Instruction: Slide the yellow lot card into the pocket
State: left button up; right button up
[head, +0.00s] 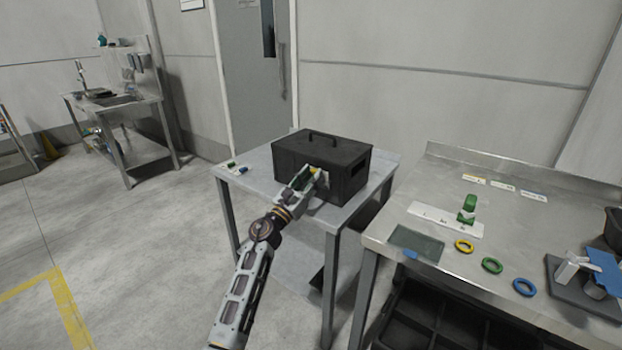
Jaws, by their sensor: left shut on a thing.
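My left gripper (311,178) reaches to the front face of a black box with a top handle (318,158), which stands on a small metal table. The gripper is shut on the yellow lot card (315,171), a small yellow piece showing at its fingertips. The card is close against the box front; I cannot tell whether it is inside a pocket. A pale patch, perhaps the pocket, shows beside the fingertips, mostly hidden by the gripper. My right gripper is not in view.
Small green and blue pieces (238,167) lie on the small table's left corner. The steel bench (440,207) at right holds yellow (464,246), green (492,265) and blue (524,287) rings, a green object (467,208) and a blue-grey fixture (590,278). Open floor lies left.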

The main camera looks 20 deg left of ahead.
pick_arm(q)
jog(key=shift+f, duration=0.1)
jog(key=o, duration=0.9)
jog(key=shift+v, duration=5.95)
